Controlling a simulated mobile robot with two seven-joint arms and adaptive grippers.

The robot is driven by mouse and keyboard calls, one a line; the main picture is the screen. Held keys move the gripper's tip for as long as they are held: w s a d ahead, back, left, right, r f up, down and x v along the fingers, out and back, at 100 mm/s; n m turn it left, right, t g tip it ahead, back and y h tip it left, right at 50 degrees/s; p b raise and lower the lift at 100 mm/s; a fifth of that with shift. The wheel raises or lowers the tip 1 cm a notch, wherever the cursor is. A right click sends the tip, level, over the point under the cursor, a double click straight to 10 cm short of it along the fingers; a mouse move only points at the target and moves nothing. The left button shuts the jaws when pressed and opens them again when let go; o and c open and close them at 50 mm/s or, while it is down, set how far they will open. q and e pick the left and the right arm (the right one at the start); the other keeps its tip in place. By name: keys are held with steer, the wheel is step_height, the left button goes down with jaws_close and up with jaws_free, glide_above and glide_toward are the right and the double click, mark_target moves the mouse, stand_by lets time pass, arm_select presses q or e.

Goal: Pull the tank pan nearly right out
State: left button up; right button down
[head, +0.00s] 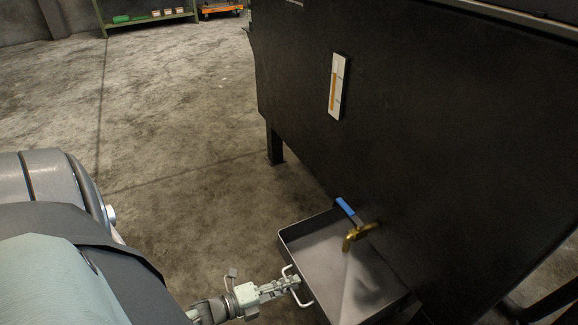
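The tank pan (325,251) is a shallow dark metal tray low beside the big black tank (430,130). Much of it shows in front of the tank wall; its far right part is cut off or hidden. Its pale loop handle (287,268) is on the side facing my arm. My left gripper (293,281) comes in from the lower left, and its fingers look closed around the middle of the handle. The fingertips are small here. My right gripper is not in view.
A brass tap (358,235) with a blue lever (346,207) sticks out of the tank above the pan, and a pale stream falls from it into the pan. A gauge (337,86) is on the tank wall. The concrete floor (180,110) left of the tank is clear.

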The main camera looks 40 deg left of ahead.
arm_select(q)
steer(key=shift+s, duration=0.1)
steer(key=v, duration=1.2)
